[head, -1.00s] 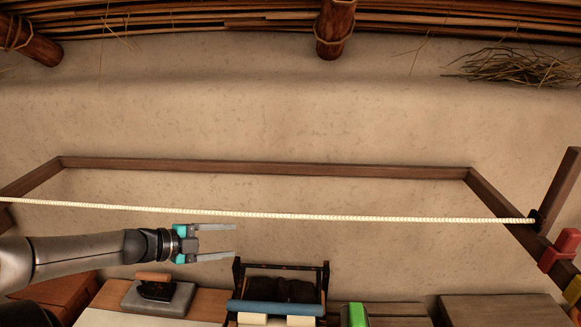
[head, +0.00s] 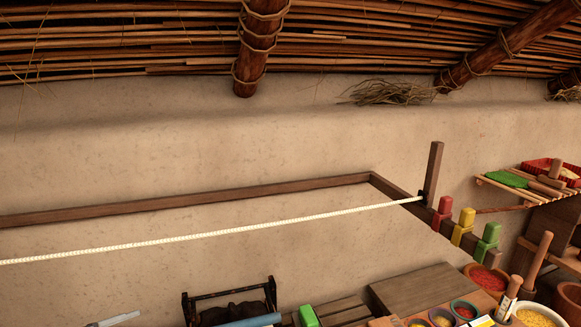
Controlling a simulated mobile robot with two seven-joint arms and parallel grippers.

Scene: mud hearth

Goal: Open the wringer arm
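A dark wooden frame with a blue roller (head: 258,320), which looks like the wringer, stands at the bottom of the head view. Its top bar (head: 228,291) and side posts show, and its lower part is cut off. I cannot make out which part is its arm or how that stands. Only a pale fingertip of my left gripper (head: 120,319) shows at the bottom left edge. It is left of the wringer and apart from it in the picture. The rest of that gripper is out of frame. My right gripper is not in view.
A white rope (head: 215,228) runs across a wooden wall frame (head: 200,205). Red, yellow and green clips (head: 463,227) sit on its right bar. A green block (head: 308,316) is beside the wringer. Several bowls of coloured powder (head: 463,309) stand at the lower right.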

